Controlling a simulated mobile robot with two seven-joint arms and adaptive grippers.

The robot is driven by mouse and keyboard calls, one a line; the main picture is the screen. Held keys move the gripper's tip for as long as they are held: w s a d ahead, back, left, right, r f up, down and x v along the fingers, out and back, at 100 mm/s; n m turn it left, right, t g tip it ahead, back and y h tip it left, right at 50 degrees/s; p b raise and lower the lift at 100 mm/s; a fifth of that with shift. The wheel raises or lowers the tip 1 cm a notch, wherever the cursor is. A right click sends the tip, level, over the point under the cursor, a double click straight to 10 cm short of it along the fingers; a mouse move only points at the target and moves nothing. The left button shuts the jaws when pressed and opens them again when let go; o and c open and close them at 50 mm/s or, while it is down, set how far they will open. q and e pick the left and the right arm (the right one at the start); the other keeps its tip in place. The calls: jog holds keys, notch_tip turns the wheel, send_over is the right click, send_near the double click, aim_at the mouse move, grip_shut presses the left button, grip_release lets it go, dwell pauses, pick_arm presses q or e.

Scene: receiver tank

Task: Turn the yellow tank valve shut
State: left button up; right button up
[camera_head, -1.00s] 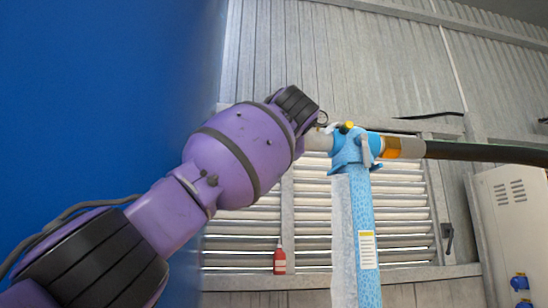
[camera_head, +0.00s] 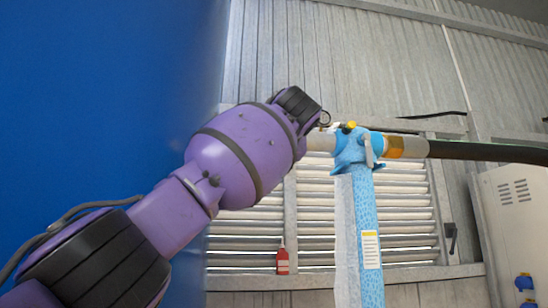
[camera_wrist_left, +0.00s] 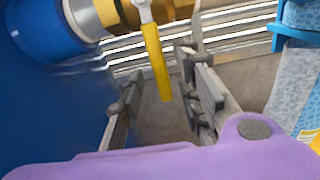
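The yellow valve lever (camera_wrist_left: 157,62) shows in the left wrist view, running down from a pale metal hub on the brass valve fitting (camera_wrist_left: 112,14). My left gripper (camera_wrist_left: 164,70) is open, with one finger on each side of the lever. Gaps show on both sides, and I see no finger pressing on it. The blue tank (camera_wrist_left: 50,30) is at the upper left there; it also shows as a large blue wall in the head view (camera_head: 100,80). In the head view my purple left arm hides the gripper and most of the valve. My right gripper is not in view.
Behind are louvres and a small red bottle (camera_head: 282,261).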

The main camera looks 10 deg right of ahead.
pick_arm(q)
jog(key=s, duration=1.2)
jog(key=shift+d, duration=0.2)
